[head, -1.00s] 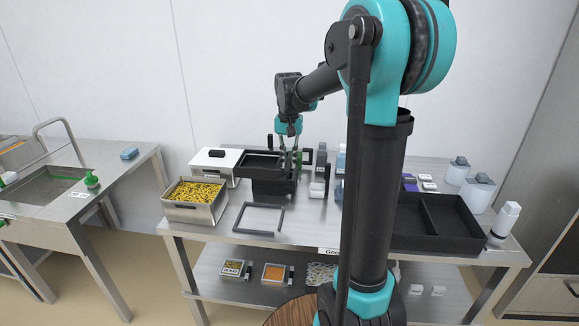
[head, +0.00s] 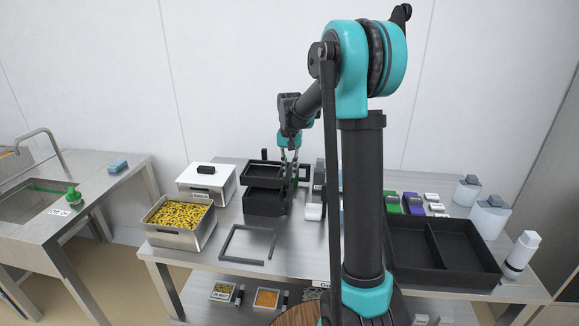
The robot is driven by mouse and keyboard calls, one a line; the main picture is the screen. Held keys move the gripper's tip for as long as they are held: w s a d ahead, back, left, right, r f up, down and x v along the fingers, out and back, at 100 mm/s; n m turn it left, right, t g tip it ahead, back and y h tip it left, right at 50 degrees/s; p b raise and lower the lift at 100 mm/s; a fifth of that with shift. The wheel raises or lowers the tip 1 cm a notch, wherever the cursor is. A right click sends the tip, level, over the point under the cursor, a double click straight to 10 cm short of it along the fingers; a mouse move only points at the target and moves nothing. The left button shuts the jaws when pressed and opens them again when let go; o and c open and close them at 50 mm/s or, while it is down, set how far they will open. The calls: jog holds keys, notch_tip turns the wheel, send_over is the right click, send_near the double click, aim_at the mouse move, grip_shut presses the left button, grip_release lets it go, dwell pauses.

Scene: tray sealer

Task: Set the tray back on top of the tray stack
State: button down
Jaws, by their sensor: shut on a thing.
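A black tray (head: 264,181) sits level just above or on the black tray stack (head: 264,204) at the back of the steel table, left of my arm. I cannot tell whether the tray touches the stack. My gripper (head: 290,172) points down and is shut on the tray at its right side. My fingertips are small and partly lost against the dark tray.
A white lidded box (head: 207,184) and a steel pan of yellow pieces (head: 181,222) stand left of the stack. A dark rectangular frame (head: 229,246) lies in front. A large divided black tray (head: 446,258) is at right.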

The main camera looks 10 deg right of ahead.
jog(key=shift+f, duration=2.5)
jog(key=c, duration=1.4)
grip_release()
jog(key=c, duration=0.3)
jog(key=shift+c, duration=0.2)
jog(key=shift+r, duration=0.2)
jog(key=shift+r, duration=3.35)
